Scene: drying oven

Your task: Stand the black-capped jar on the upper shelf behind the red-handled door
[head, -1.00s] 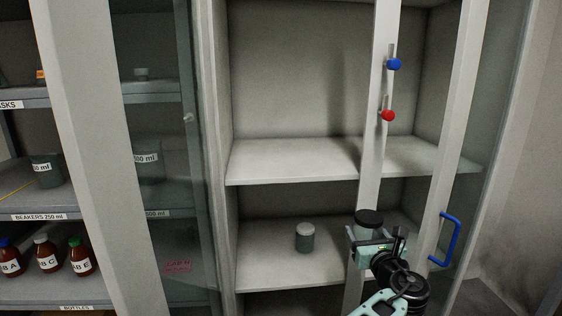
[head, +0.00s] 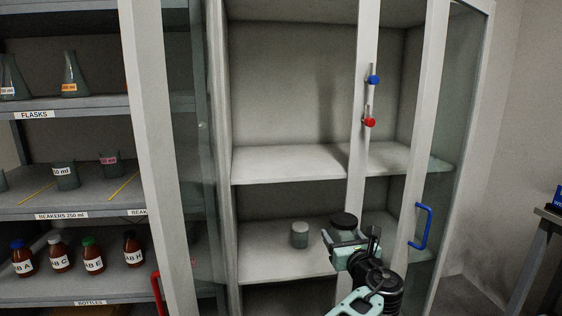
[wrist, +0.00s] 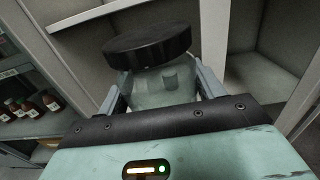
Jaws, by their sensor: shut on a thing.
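My gripper (head: 340,246) is shut on the black-capped jar (head: 344,222), which is clear glass with a wide black lid. In the wrist view, the jar (wrist: 165,85) sits upright to slightly tilted between the fingers. In the head view, it is in front of the cabinet, lower than the upper shelf (head: 285,165). The upper shelf looks bare. The red-handled door (head: 150,150) stands open at the left, with its red handle (head: 157,293) at the bottom edge of the picture.
A grey-capped jar (head: 299,235) stands on the lower shelf (head: 285,266). The blue-handled door (head: 421,226) covers the cabinet's right side. A post carries blue (head: 373,79) and red knobs (head: 369,122). A rack (head: 60,213) with flasks, beakers and bottles is at left.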

